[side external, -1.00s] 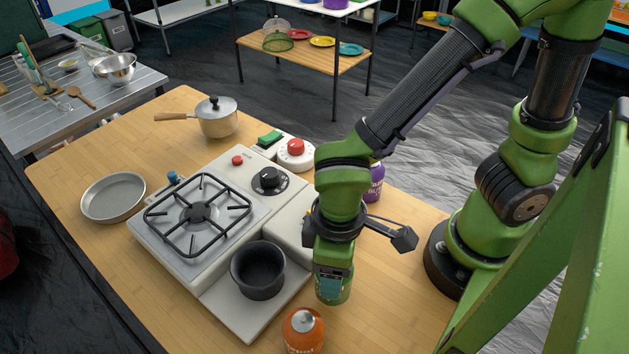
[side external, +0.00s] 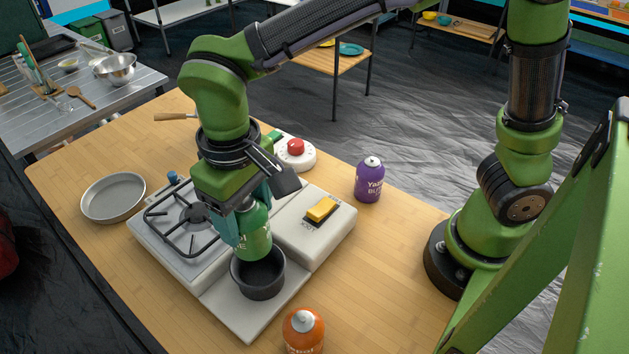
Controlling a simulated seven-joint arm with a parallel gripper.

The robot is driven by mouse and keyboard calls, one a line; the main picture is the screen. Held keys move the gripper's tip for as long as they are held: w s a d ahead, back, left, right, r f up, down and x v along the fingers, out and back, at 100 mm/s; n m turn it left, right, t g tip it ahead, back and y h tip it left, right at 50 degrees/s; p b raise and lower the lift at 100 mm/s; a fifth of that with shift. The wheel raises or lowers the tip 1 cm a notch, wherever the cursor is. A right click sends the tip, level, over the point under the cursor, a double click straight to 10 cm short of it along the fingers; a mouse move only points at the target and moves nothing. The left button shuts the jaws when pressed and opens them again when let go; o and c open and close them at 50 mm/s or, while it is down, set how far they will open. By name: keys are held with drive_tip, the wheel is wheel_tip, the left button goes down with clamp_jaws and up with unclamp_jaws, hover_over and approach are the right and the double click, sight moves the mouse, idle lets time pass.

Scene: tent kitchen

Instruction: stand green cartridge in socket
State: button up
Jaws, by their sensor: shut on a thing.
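The green cartridge (side external: 253,240) is upright in my gripper (side external: 246,222), which is shut on it. The cartridge is above the dark round socket (side external: 258,284), and its lower end overlaps the socket's back rim in this view. I cannot tell whether its bottom is inside the rim or just over it. The socket stands on the low front part of the pale stove (side external: 240,318). My gripper hides the cartridge's top.
An orange cartridge (side external: 303,332) stands at the table's front edge. A purple cartridge (side external: 369,180) stands to the right of the stove's yellow switch (side external: 321,209). A shallow metal pan (side external: 113,197) lies at left. The wooden table (side external: 390,270) is bare at front right.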

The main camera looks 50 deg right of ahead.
wheel_tip(320, 180, down, 10)
drive_tip(key=shift+r, duration=0.2)
drive_tip(key=shift+f, duration=0.25)
